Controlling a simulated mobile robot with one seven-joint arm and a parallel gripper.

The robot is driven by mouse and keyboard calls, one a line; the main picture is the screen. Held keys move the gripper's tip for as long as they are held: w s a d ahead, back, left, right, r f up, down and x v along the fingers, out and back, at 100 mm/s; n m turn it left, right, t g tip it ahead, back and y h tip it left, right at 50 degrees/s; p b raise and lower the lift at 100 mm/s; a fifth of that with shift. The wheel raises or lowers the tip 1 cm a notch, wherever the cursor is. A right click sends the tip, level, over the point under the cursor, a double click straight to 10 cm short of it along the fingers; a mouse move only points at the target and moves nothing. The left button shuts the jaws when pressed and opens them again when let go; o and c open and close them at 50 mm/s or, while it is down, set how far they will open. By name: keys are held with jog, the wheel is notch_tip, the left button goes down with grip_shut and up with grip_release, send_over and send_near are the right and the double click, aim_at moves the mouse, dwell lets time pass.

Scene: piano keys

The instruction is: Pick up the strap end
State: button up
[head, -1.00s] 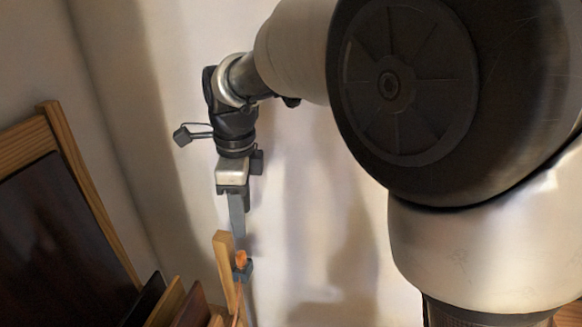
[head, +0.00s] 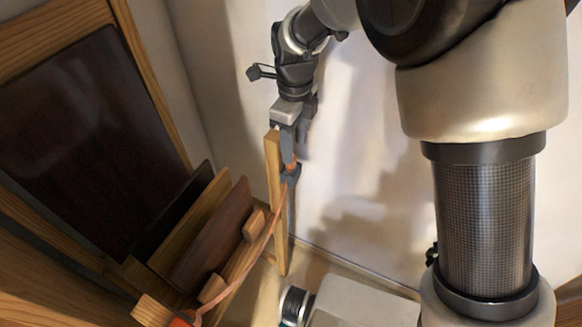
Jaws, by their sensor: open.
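The strap (head: 243,258) is a thin orange band.
A wooden rack holds several upright boards (head: 210,232) left of the post. A large dark framed panel (head: 95,140) leans behind them. A white wall (head: 370,180) is close behind my gripper. A grey box-shaped object (head: 355,303) lies at the bottom middle.

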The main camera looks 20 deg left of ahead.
aim_at(291, 167)
jog(key=f, duration=0.5)
jog(key=shift+s+a+f, duration=0.2)
jog(key=shift+a+f, duration=0.1)
jog(key=shift+c, duration=0.2)
grip_shut()
